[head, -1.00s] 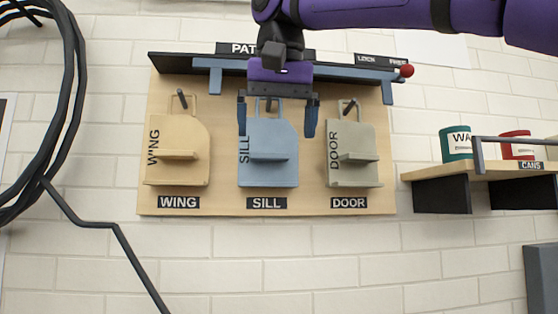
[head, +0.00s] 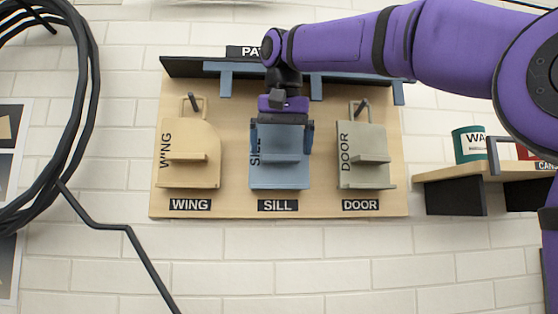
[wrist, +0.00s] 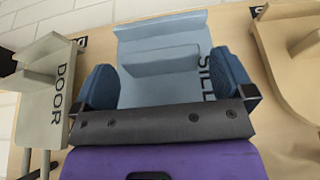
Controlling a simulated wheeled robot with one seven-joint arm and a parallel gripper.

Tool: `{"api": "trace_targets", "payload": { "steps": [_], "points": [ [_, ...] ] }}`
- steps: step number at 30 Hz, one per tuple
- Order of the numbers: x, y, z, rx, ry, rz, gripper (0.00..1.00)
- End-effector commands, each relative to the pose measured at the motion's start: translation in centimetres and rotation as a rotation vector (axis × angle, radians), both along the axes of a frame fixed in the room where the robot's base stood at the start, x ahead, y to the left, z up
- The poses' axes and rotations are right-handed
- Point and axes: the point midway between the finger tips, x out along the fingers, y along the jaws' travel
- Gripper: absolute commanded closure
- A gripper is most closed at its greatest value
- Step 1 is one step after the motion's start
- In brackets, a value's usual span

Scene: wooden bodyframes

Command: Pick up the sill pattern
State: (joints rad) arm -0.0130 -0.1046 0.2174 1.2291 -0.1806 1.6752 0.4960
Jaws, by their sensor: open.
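The sill pattern (head: 280,172) is a blue-grey plate with a small ledge and the word SILL. It hangs on the wooden board above the SILL label, between the wing and door patterns. In the wrist view the sill pattern (wrist: 160,85) lies between my fingers. My gripper (head: 282,140) is open in front of its upper part, one blue finger near each side. In the wrist view my gripper (wrist: 165,85) shows both fingers apart; I cannot tell whether they touch its edges. My gripper hides the sill pattern's top handle and peg.
The cream wing pattern (head: 189,140) hangs to the left, and the grey-green door pattern (head: 363,145) to the right. A can shelf (head: 470,173) is at right, and a black hose coil (head: 75,110) at left.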

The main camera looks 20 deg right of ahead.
Motion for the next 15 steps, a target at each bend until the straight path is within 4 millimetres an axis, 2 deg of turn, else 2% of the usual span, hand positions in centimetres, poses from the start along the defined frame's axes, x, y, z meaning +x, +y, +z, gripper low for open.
{"api": "trace_targets", "payload": {
  "steps": [1,4,10,11,15],
  "points": [
    [0.8,-0.2,-0.1,0.0,0.001,-0.001,0.0],
    [0.8,-0.3,-1.0,-0.001,0.001,0.0,0.0],
    [0.9,-0.3,-1.1,0.0,0.0,0.0,0.0],
    [0.9,-0.3,-1.1,0.0,0.0,-0.001,0.02],
    [0.9,-0.3,-1.1,0.0,0.0,-0.001,0.34]
  ]
}}
